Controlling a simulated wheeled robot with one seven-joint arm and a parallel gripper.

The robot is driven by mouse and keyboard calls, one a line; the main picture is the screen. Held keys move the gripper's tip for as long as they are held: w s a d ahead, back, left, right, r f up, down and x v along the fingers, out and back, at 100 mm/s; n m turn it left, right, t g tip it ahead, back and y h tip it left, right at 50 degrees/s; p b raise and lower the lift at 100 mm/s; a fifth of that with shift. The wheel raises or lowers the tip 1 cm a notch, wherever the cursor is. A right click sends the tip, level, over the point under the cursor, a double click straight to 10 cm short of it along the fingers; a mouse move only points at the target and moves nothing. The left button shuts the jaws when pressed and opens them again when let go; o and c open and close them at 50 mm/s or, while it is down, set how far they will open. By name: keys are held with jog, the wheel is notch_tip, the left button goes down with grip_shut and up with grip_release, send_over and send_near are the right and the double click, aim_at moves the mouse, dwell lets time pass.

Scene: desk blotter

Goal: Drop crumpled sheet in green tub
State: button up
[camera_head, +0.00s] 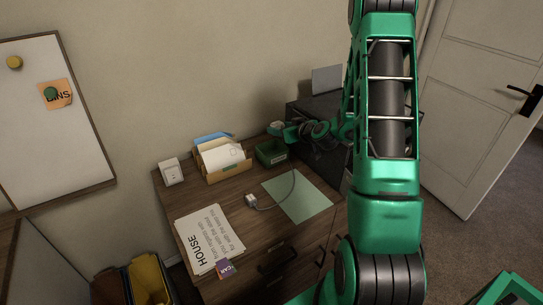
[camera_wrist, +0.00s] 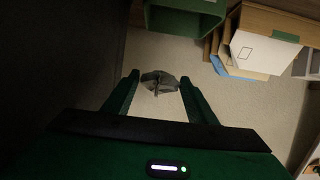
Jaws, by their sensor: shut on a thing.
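The crumpled sheet (camera_wrist: 160,81) is a small grey wad between the two fingertips of my gripper (camera_wrist: 158,88) in the wrist view. My gripper is shut on it. In the head view my gripper (camera_head: 278,129) is at the back of the desk, with the pale sheet (camera_head: 276,125) at its tip. The green tub (camera_head: 270,154) is a small open box on the desk, just below my gripper in that picture. Part of the tub (camera_wrist: 180,22) shows at the top of the wrist view, apart from the sheet. The tub's inside is mostly hidden.
A file holder (camera_head: 229,171) with papers stands left of the tub, with a white box (camera_head: 171,172) beyond it. A dark cabinet (camera_head: 318,112) stands at right. A pale green blotter (camera_head: 298,197), a grey cable and printed sheets (camera_head: 207,238) lie on the desk (camera_head: 262,225).

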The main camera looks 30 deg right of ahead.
jog(key=shift+a+f, duration=0.2)
jog(key=shift+f, duration=1.65)
jog(key=o, duration=0.9)
jog(key=v, duration=1)
jog(key=shift+s, duration=0.3)
jog(key=shift+r, duration=0.15)
